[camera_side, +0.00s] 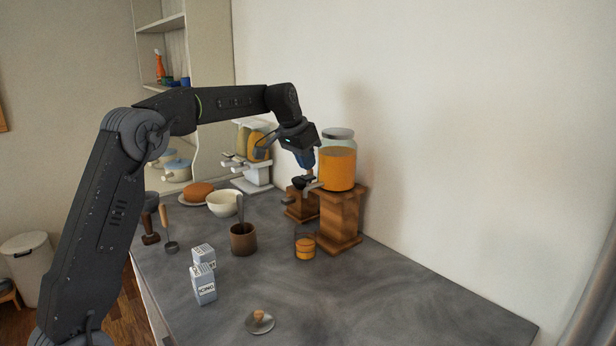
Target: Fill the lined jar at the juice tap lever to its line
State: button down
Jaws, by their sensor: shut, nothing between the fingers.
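The juice dispenser (338,168), a clear jar of orange juice with a pale lid, stands on a wooden stand (341,215) near the wall. Its tap lever (313,186) sticks out to the left, low on the dispenser. The lined jar (305,249) stands upright on the counter below the tap, in front of the stand, and shows orange in its lower part. Its line is too small to make out. My gripper (301,182) is shut and empty, pointing down right beside the tap lever. I cannot tell whether it touches the lever.
A brown cup with a utensil (243,240), a cream bowl (224,203), icing boxes (205,284) and a small lid (260,321) occupy the left and front. The counter's right front is clear.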

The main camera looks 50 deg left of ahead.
jog(key=shift+f, duration=0.25)
dwell(0.4)
jog(key=shift+f, duration=0.35)
jog(key=shift+f, duration=0.15)
jog(key=shift+f, duration=0.45)
dwell(2.4)
notch_tip(320, 180, up, 5)
dwell(0.6)
